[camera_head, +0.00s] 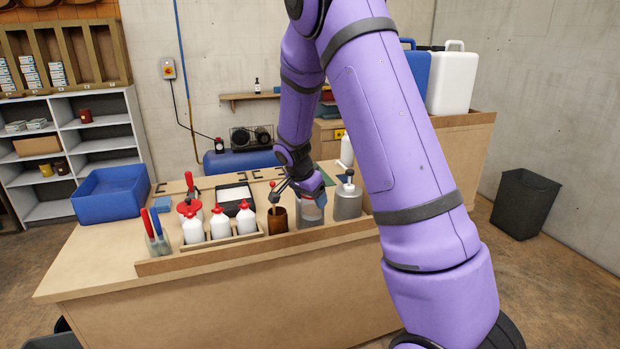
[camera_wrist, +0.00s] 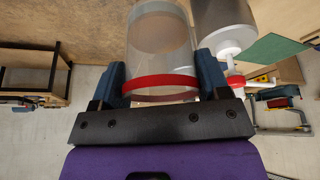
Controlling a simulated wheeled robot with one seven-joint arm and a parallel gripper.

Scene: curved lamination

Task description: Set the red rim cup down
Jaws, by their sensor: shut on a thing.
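The red rim cup (camera_wrist: 160,38) is clear, with a red band around its rim. In the wrist view it sits between the two fingers of my gripper (camera_wrist: 162,86), which is shut on it just at the rim end. In the head view the cup (camera_head: 309,216) stands between a brown jar (camera_head: 277,220) and a grey bottle (camera_head: 348,202). My gripper (camera_head: 311,196) is around its upper part. The cup looks upright and close to the bench surface; I cannot tell whether its base touches, since the front ledge hides it.
A wooden ledge (camera_head: 215,256) runs along the front of the workbench (camera_head: 95,245). White bottles (camera_head: 221,224) stand in a tray left of the brown jar, which holds a brush. The grey bottle is close on the cup's right. A blue bin (camera_head: 110,193) is at far left.

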